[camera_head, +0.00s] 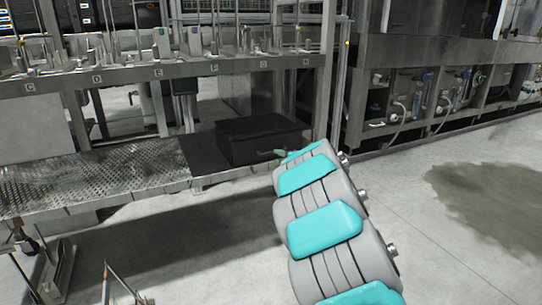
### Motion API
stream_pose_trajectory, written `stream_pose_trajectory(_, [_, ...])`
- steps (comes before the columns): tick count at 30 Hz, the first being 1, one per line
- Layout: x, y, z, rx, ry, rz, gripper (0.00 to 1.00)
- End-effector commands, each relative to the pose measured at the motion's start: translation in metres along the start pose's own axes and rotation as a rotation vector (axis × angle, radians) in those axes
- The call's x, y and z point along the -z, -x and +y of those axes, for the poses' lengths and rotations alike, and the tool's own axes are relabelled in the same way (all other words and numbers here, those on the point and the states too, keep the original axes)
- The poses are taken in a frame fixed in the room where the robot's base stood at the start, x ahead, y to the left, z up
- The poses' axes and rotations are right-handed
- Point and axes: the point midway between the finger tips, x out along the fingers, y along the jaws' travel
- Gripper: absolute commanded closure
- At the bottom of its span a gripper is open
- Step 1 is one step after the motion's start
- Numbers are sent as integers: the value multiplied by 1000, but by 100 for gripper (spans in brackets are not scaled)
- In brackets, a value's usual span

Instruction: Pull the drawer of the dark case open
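The dark case (258,139) is a black box standing on a dark mat at the right end of a low metal platform. Its drawer front (268,154) faces my side, with a small handle (266,153) low on it. My arm, grey with teal pads, reaches up from the lower right toward the case's right front corner. My gripper (284,154) is small at the arm's end, next to the drawer front. Its fingers are mostly hidden by the arm, and I cannot tell whether they touch the handle. The drawer looks closed.
The dark mat (203,156) lies under the case on the metal platform (95,178). A lettered steel rail (160,74) runs behind and above it. A steel post (328,75) stands right of the case. The concrete floor (440,230) at right is clear, with a dark stain.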

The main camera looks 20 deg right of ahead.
Motion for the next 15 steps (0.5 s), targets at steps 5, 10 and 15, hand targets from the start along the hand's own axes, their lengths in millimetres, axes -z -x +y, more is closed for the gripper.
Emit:
stream_pose_trajectory(5, [1,-20,0,-3,-2,4,70])
stream_pose_trajectory(10, [1,-43,0,-2,-2,1,70])
stream_pose_trajectory(15, [0,-62,-2,1,-3,0,70])
